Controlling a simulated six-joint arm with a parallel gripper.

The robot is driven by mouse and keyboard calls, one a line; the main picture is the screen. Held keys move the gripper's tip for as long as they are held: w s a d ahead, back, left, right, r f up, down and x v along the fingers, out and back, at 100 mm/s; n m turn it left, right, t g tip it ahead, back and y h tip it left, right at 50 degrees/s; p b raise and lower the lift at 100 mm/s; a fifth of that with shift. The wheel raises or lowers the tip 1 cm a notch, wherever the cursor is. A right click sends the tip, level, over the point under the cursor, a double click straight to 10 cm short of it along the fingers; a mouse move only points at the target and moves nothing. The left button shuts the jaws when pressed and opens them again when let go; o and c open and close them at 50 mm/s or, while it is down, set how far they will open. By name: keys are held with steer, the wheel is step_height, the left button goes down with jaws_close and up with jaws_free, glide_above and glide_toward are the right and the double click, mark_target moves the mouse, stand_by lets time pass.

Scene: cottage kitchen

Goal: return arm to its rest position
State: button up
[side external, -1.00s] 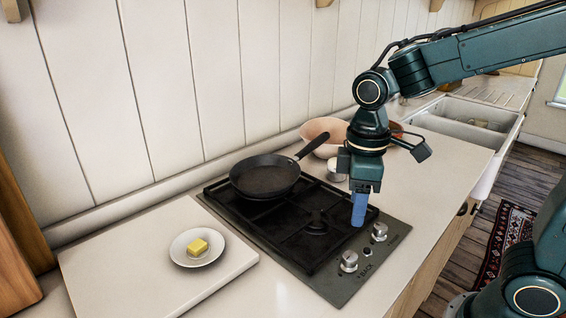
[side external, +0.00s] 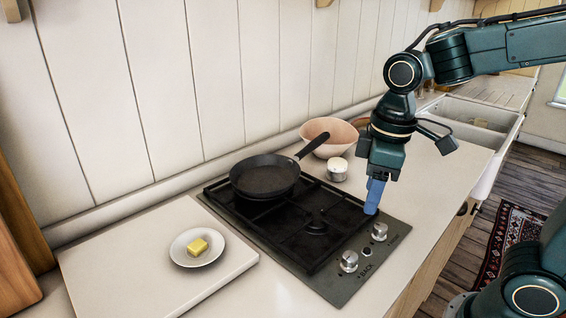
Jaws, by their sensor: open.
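My gripper (side external: 372,208) hangs from my arm at the right of the side external view, pointing down over the right edge of the hob (side external: 270,232), near its knobs. Its blue fingers overlap in this view, and nothing shows between them; it is open. A black frying pan (side external: 264,176) sits on the back burner of the hob, its handle pointing up and right. My gripper is apart from the pan.
A pale board (side external: 110,284) at the left bears a white plate (side external: 181,258) with yellow butter (side external: 198,246). A pink bowl (side external: 322,133) and a small cup with white contents (side external: 337,172) stand behind the hob. A white sink (side external: 484,140) is at the right.

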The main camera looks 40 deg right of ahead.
steer(key=s+d+r+m+t, duration=0.2)
steer(key=s+d+m+t, duration=0.1)
steer(key=s, duration=0.5)
steer(key=shift+s+d+r+m+t, duration=0.35)
steer(key=shift+m+t, duration=0.45)
steer(key=shift+m, duration=0.5)
